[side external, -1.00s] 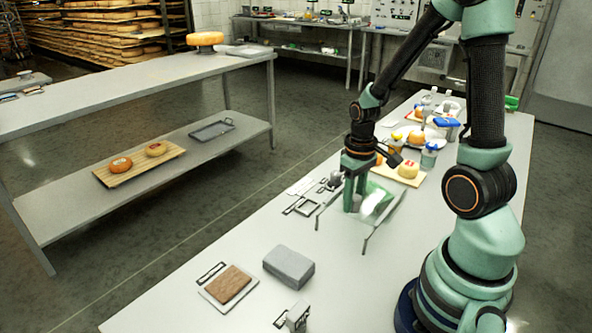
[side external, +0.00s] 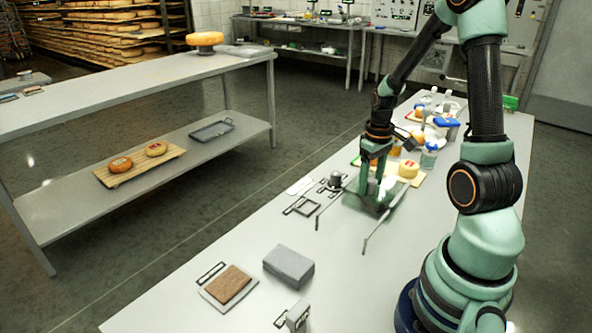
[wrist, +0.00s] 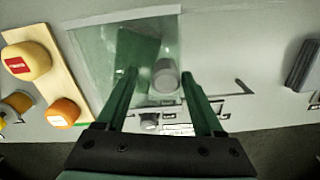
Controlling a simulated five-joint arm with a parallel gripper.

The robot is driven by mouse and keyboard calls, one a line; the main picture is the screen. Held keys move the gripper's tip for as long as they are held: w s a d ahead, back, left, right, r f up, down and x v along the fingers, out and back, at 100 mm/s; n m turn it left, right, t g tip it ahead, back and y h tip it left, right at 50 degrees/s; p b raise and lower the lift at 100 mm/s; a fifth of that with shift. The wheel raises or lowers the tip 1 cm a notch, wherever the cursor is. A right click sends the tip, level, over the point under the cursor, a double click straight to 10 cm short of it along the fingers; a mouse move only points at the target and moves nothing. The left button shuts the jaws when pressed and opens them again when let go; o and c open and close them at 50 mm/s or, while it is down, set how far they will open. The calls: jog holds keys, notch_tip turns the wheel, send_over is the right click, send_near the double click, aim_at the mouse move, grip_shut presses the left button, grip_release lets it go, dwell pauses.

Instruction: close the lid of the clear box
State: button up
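The clear box (side external: 356,208) stands on the table in front of my arm in the side view, see-through and hard to outline. In the wrist view, its clear greenish panel (wrist: 95,62) lies beyond and between my fingers. I cannot tell the lid from the walls, nor its angle. A green patch and a pale grey round thing (wrist: 165,76) show through or by the panel. My gripper (wrist: 159,75) has its two green fingers spread, with no object clearly held. In the side view my gripper (side external: 374,190) points down at the box, its tips partly lost against it.
A board with cheeses (side external: 408,170) stands just behind the box. Thin metal rods flank the box. A small dark jar (side external: 336,180) and flat frames (side external: 302,206) lie to its left. A grey block (side external: 289,266) and a brown slab (side external: 228,284) are nearer; table between is clear.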

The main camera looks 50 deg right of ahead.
notch_tip(320, 180, up, 12)
dwell(0.6)
jog(key=a+r+n+t, duration=0.1)
jog(key=a+r+t, duration=0.1)
jog(key=a, duration=0.9)
jog(key=w+a+r+n+t, duration=0.1)
jog(key=a+r+t, duration=0.2)
jog(key=a, duration=0.8)
jog(key=shift+w+a+r+t, duration=0.2)
jog(key=shift+r+t, duration=0.1)
jog(key=shift+r, duration=0.45)
jog(key=shift+o, duration=0.3)
jog(key=shift+d, duration=0.1)
